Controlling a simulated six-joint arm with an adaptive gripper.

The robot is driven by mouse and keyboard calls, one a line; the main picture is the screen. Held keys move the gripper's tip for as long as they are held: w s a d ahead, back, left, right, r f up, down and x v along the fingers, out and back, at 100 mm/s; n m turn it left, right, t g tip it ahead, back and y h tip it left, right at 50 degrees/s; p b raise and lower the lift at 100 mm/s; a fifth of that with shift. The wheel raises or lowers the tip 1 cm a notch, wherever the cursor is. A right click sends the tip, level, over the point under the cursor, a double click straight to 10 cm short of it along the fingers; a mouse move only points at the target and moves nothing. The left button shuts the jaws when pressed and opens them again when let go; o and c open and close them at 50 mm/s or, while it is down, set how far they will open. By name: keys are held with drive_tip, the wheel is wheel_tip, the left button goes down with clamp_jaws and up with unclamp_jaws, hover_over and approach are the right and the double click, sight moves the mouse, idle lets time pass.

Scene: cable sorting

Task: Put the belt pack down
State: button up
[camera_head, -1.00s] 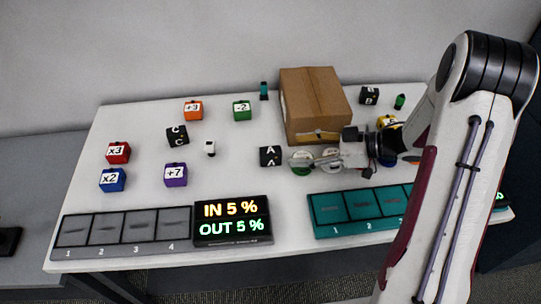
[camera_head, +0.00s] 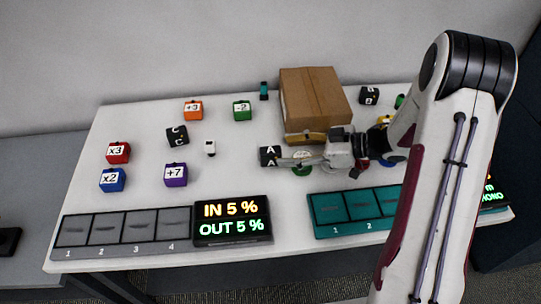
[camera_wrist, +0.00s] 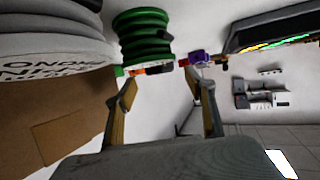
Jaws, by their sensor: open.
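No object in view can be told for certain as the belt pack. My gripper (camera_head: 292,163) is low over the table, right of the black box marked A (camera_head: 269,155). In the wrist view, the two fingers (camera_wrist: 163,92) stand apart with nothing between them. Whether the fingers touch the black box cannot be told.
A cardboard box (camera_head: 318,100) stands behind my gripper. A teal tray (camera_head: 320,232) is at the front right; a grey tray (camera_head: 120,248) and a display (camera_head: 232,221) are front left. Several coloured cubes lie left. A grey-white coil (camera_wrist: 55,45) is close by in the wrist view.

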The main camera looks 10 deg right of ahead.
sight(273, 150)
drive_tip(key=shift+x, duration=2.25)
clamp_jaws()
